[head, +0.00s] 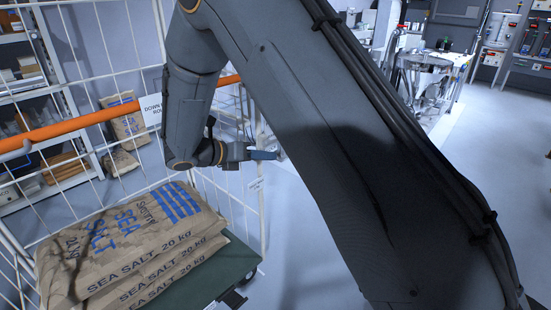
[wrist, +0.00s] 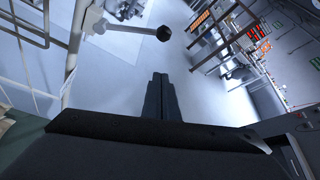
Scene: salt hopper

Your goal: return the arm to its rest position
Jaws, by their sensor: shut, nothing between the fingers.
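My gripper (head: 268,155) is stretched out at the end of my bent arm, in front of the white wire cage. In the wrist view its two fingers (wrist: 160,95) lie together, shut, with nothing between them. Below and left of it in the head view, brown sea salt sacks (head: 140,245) lie stacked on a dark green platform (head: 225,272). The gripper is apart from the sacks. My upper arm hides much of the middle and right of the head view.
An orange bar (head: 60,130) crosses the cage (head: 95,75), with a white sign hanging on it. A black-knobbed lever (wrist: 163,33) shows near the fingers in the wrist view. Shelves (head: 25,80) stand at left, machinery (head: 430,75) at the back. Grey floor (head: 300,255) is open beyond the cage.

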